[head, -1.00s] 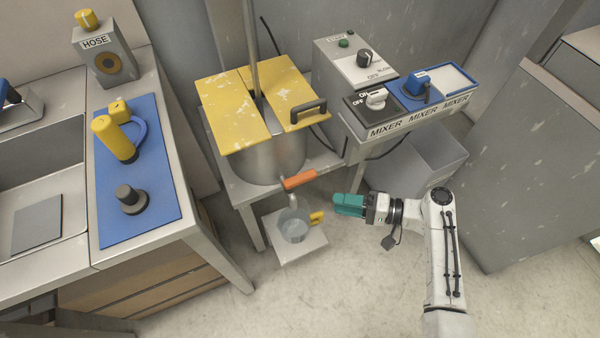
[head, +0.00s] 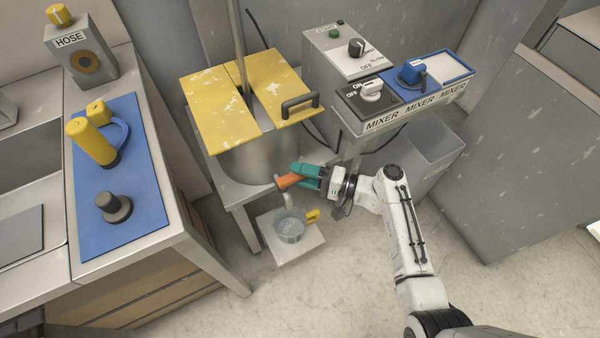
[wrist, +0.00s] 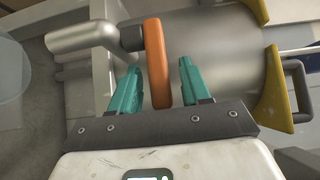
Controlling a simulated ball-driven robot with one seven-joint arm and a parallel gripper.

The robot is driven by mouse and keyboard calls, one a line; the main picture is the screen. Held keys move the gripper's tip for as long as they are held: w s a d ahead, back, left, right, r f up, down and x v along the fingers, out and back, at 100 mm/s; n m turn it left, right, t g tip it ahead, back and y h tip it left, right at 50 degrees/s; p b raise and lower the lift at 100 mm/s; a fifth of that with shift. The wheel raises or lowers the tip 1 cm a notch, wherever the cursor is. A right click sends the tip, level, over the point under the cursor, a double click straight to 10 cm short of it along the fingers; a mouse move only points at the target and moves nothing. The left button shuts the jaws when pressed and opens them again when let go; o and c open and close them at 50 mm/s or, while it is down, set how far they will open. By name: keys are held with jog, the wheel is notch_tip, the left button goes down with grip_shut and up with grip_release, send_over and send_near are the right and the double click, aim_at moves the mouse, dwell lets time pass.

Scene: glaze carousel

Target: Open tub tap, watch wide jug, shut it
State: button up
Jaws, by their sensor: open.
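The metal tub (head: 250,162) stands on a grey bench under two yellow lid halves. Its tap has an orange lever handle (head: 290,181) and a grey spout (head: 289,201); in the wrist view the orange handle (wrist: 156,60) and the spout (wrist: 82,38) are large. My gripper (head: 302,177) is open, its teal fingers on either side of the orange handle, which it also straddles in the wrist view (wrist: 159,72). A gap shows between handle and both fingers. The wide jug (head: 289,230), clear with a yellow handle (head: 313,215), stands below the spout. I cannot tell its fill level.
A mixer switch panel (head: 400,117) stands right of the tub, with a grey bin (head: 430,150) below. A yellow lid (head: 219,110) with a dark handle overhangs the tub. A counter with a blue mat (head: 140,200) is at left. Floor in front is clear.

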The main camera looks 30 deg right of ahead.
jog(key=shift+w+a, duration=0.15)
jog(key=shift+a, duration=0.1)
jog(key=shift+c, duration=0.5)
grip_shut()
